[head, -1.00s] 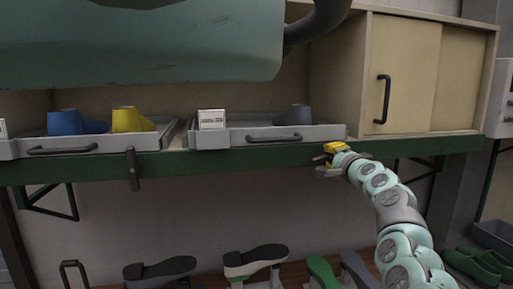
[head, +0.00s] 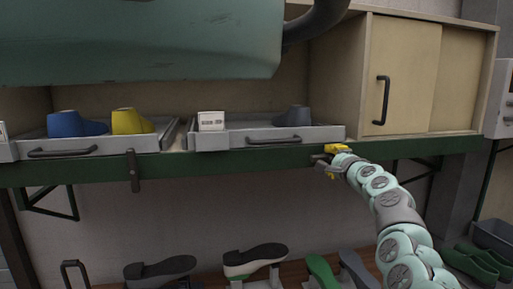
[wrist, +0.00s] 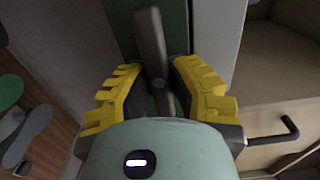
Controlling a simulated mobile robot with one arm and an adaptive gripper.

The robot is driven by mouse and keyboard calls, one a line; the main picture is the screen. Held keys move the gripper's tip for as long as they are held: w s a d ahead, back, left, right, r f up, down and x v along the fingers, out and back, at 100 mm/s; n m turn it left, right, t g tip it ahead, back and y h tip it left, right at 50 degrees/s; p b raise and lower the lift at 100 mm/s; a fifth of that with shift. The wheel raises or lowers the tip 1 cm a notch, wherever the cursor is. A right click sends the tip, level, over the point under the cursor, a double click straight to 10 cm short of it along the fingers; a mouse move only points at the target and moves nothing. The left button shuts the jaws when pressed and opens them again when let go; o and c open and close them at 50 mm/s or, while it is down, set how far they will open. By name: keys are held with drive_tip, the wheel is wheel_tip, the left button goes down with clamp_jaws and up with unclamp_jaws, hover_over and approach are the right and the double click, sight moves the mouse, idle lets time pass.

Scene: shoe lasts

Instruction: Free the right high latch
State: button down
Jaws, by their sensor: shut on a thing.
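The right latch, a dark bar (wrist: 152,45), lies between the yellow fingers of my gripper (wrist: 158,92) in the wrist view. My gripper is shut on it. In the head view my gripper (head: 331,158) is at the green rail (head: 230,160), just below the right end of the right drawer (head: 270,137). Only a small dark end of the latch (head: 317,157) shows there, left of the fingers. The bar seems to lie roughly along the rail. My fingers hide much of it.
The left drawer (head: 85,146) holds blue and yellow lasts. A cabinet (head: 400,75) with a dark handle (head: 383,100) stands above right. Several shoes (head: 255,259) are below.

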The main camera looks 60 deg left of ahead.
drive_tip(key=c, duration=0.9)
unclamp_jaws()
drive_tip(key=shift+s+d, duration=0.1)
drive_tip(key=shift+s+d, duration=0.3)
drive_tip(key=shift+d, duration=0.15)
drive_tip(key=v, duration=0.3)
drive_tip(key=shift+d+r, duration=0.15)
drive_tip(key=shift+d, duration=0.1)
approach(332, 157)
drive_tip(key=shift+s+d+f, duration=0.25)
drive_tip(key=shift+d, duration=0.25)
